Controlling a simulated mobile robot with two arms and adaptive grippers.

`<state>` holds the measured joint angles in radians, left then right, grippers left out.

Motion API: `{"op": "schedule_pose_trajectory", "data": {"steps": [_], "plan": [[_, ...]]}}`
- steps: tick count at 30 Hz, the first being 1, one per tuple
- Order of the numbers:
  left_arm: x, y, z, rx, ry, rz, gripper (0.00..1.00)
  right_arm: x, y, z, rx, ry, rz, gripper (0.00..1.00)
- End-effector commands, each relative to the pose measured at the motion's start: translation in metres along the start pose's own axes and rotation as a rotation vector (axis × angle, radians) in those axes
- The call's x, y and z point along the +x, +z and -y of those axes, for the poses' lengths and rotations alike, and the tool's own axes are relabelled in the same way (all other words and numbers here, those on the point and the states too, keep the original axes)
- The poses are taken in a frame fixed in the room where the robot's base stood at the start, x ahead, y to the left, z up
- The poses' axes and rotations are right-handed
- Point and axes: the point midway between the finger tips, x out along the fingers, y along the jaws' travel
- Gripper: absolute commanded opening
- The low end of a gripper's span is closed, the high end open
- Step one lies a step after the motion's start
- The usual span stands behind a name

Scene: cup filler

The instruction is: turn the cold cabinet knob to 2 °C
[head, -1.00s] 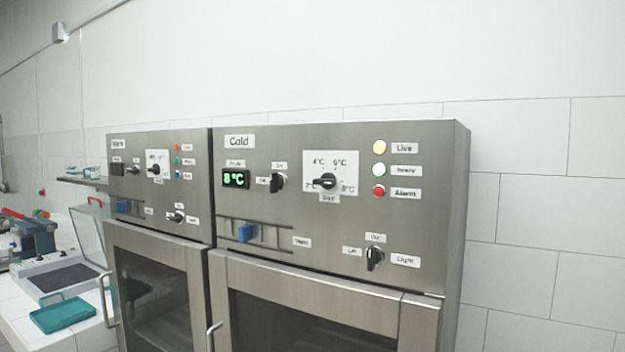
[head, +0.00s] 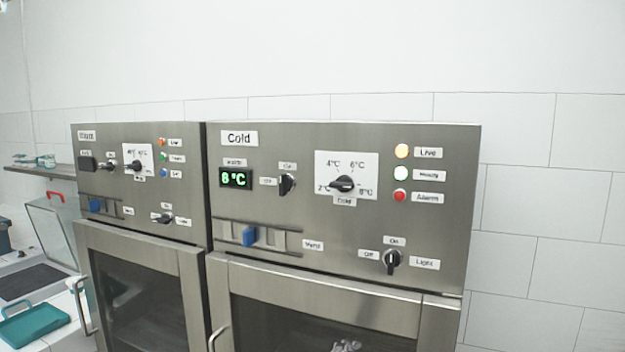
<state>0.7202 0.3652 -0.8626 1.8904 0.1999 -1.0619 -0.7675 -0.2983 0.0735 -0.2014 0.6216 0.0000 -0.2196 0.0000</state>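The cold cabinet (head: 450,220) fills the middle of the head view, with a "Cold" label at its top left. Its temperature knob (head: 342,184) is black and sits on a white dial plate (head: 362,165) marked 2, 4, 6 and 8 °C. The knob's bar lies roughly level; I cannot tell clearly which end is the pointer. The green display (head: 236,178) reads 8 °C. Neither gripper is in view, and nothing touches the knob.
A black switch (head: 287,184) is left of the dial, and a light switch (head: 391,261) is below. Lamps, including a red alarm lamp (head: 399,195), are on the right. The warm cabinet (head: 140,215) stands on the left. The space before the panel looks clear.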

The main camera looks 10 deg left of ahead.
Motion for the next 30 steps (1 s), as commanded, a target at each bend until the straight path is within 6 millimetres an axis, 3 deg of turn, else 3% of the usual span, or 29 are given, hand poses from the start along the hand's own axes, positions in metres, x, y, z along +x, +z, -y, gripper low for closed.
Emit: {"op": "schedule_pose_trajectory", "data": {"steps": [1, 4, 12, 24, 30], "plan": [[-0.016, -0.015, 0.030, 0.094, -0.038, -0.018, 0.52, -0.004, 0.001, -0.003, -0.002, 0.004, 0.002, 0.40], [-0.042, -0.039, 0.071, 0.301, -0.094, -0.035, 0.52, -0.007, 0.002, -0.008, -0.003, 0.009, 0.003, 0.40], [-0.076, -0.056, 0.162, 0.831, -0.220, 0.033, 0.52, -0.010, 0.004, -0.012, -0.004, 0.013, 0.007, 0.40], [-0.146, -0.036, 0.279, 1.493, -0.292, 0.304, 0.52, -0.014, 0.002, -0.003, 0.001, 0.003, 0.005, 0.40], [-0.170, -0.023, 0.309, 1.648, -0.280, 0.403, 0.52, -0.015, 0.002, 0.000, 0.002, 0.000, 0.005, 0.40]]}}
